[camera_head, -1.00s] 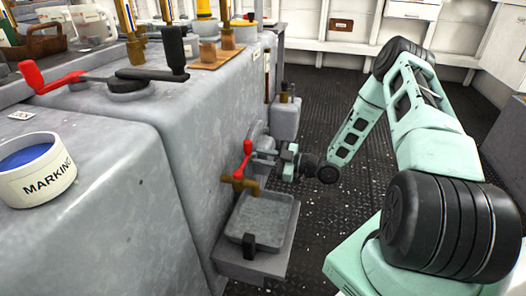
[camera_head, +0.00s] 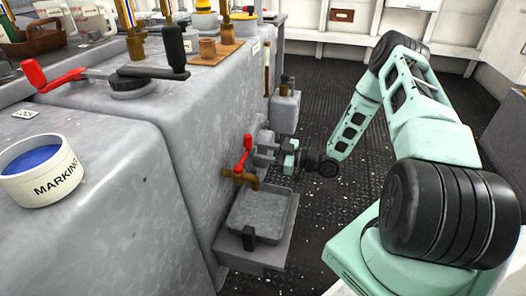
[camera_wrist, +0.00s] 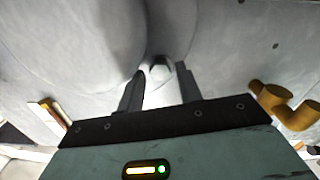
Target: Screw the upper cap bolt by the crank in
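In the wrist view a pale hex bolt head (camera_wrist: 160,69) sits on a grey rounded casting. My gripper (camera_wrist: 160,72) has its two dark fingers apart, one on each side of the bolt head. A gap shows between the bolt head and each finger. In the head view my gripper (camera_head: 284,158) is low beside the grey machine's side (camera_head: 180,130), and the bolt is hidden there. A crank with a black upright handle (camera_head: 173,54) is on top of the machine. Whether a second cap bolt is near cannot be seen.
A brass tap with a red lever (camera_head: 244,160) is close to my gripper, above a grey tray (camera_head: 262,212). Brass pipework (camera_wrist: 290,108) shows at the right in the wrist view. A tin marked MARKING (camera_head: 38,172) stands at left. Deck floor at right is clear.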

